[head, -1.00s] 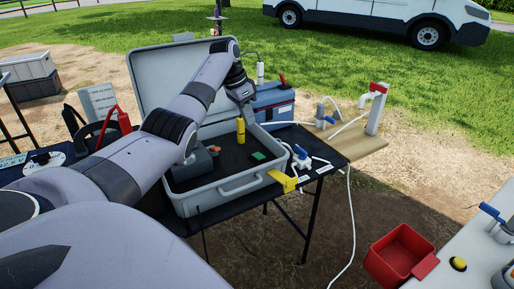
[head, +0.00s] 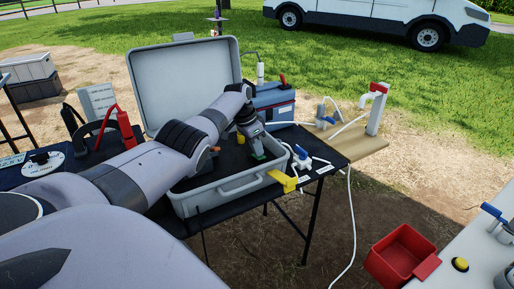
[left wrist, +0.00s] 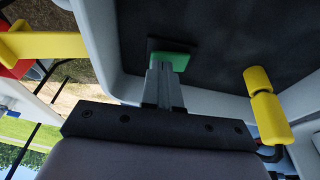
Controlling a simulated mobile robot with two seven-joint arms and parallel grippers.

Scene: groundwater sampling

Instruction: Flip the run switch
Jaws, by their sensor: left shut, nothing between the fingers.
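A small green block on a dark base, which looks like the run switch (left wrist: 172,60), sits on the black floor of the open grey case (head: 232,189). In the left wrist view my left gripper (left wrist: 163,72) is shut and empty, with its fingertips right at the green block. I cannot tell whether they touch it. In the head view the left gripper (head: 257,152) reaches down into the case and hides most of the block. My right gripper is not in view.
A yellow cylinder (left wrist: 268,105) stands in the case near the gripper. A yellow bracket (head: 285,180) and a blue-handled valve (head: 302,155) are at the case's right edge. A blue box (head: 273,104) stands behind. A red bin (head: 400,255) is at lower right.

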